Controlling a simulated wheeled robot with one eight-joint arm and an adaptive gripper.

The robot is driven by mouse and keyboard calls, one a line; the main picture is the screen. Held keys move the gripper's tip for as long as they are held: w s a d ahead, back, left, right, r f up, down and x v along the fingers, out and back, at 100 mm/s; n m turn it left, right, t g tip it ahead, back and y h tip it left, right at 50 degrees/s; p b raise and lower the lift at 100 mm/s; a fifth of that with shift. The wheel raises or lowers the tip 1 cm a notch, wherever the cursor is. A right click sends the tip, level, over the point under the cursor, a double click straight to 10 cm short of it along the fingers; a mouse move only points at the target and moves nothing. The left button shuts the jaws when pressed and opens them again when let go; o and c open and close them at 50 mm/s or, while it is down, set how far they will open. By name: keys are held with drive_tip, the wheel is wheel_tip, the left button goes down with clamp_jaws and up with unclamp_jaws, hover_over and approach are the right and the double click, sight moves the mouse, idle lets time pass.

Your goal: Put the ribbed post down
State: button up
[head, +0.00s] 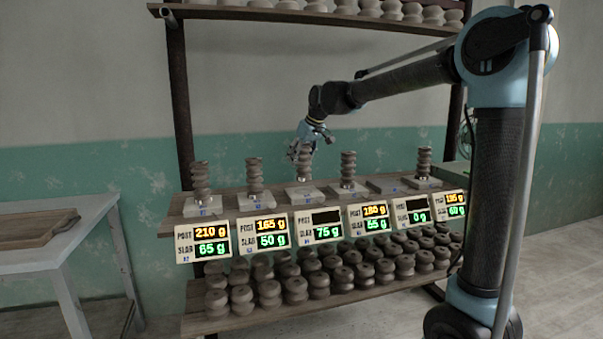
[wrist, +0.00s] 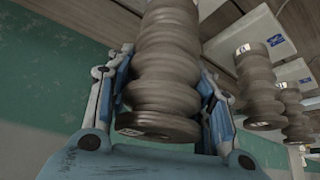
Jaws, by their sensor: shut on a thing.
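My gripper (head: 304,147) is shut around a grey-brown ribbed post (head: 305,163) over the third stand from the left. In the wrist view the post (wrist: 167,60) fills the space between the blue fingers, and a small label shows on its end. Below it in the head view is a pale slab (head: 306,196). The post looks close above the slab; I cannot tell for sure whether they touch. The third display (head: 317,225) has a blank post line and reads 75 g for the slab.
Other ribbed posts stand on slabs: two at left (head: 201,180) (head: 254,175), two at right (head: 348,168) (head: 424,162). The fifth stand (head: 389,185) has no post; its display (head: 412,211) reads slab 0 g. Lower shelf holds many clay pieces. A table (head: 75,235) stands left.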

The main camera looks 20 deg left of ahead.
sight(300, 167)
drive_tip(key=shift+s+f, duration=0.1)
drive_tip(key=shift+f, duration=2.1)
drive_tip(key=o, duration=1.5)
drive_tip(key=shift+f, duration=0.1)
drive_tip(key=shift+o, duration=0.2)
